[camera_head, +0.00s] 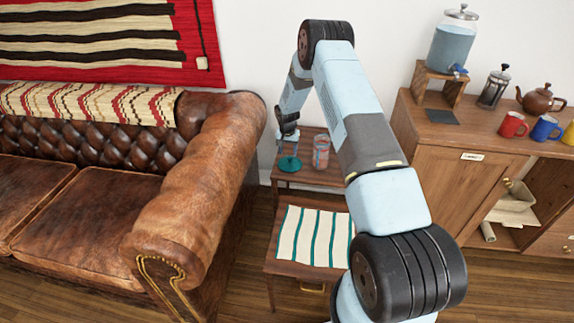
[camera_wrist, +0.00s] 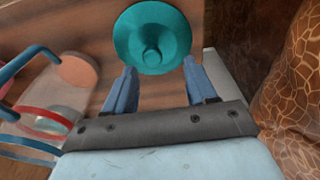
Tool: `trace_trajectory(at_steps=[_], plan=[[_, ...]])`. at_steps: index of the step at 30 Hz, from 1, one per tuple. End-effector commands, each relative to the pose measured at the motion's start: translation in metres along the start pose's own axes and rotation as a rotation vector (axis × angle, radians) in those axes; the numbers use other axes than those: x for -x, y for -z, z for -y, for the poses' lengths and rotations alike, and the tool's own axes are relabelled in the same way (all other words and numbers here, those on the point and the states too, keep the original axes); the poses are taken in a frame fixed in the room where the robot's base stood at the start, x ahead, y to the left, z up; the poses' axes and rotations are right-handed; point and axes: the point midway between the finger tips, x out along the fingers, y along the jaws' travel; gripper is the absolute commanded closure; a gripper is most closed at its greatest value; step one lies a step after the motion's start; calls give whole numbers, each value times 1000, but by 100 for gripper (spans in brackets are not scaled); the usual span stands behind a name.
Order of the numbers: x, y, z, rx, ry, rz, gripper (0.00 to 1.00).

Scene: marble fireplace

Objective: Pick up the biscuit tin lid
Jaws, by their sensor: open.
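A round teal lid (camera_wrist: 137,24) with a small knob in its middle lies on a wooden side table. I take it to be the biscuit tin lid. In the head view the lid (camera_head: 289,164) is on the table's upper shelf, just below my gripper (camera_head: 288,143). In the wrist view my gripper (camera_wrist: 157,78) is open, its two blue fingers pointing towards the lid's near edge, one on each side of the knob. Nothing is held. The gap between fingertips and lid is hard to judge.
A clear container with red and blue bands (camera_wrist: 42,122) stands close left of my gripper; the jar (camera_head: 321,153) shows right of the lid. A leather sofa arm (camera_head: 205,180) borders the table. A striped cloth (camera_head: 312,237) lies on the lower front tier. A wooden cabinet (camera_head: 450,160) stands right.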

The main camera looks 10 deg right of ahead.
Motion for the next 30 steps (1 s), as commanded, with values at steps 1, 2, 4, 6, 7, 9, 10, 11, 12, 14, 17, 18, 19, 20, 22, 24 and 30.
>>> trace_trajectory(at_steps=[1,2,4,6,7,9,10,11,12,14,17,18,19,20,22,24,30], plan=[[-3,0,-1,0,0,1,44],[-5,-1,-1,0,0,1,44],[-12,-1,-3,-1,-1,2,44],[-21,-2,-6,-2,-1,4,44],[-25,-2,-7,-2,-1,4,44],[-35,-2,-8,-1,-1,2,44],[-39,-2,-8,-1,0,2,44],[-42,-2,-8,-1,0,2,44],[-46,-2,-8,-1,0,1,44],[-49,-1,-8,-1,0,0,44],[-50,-1,-8,0,0,0,44],[-50,-1,-8,0,0,0,44],[-50,-1,-8,0,0,0,44],[-50,-1,-8,0,0,0,44],[-50,-1,-8,0,0,0,48],[-50,-1,-8,0,0,0,54],[-50,-1,-8,0,0,0,74]])
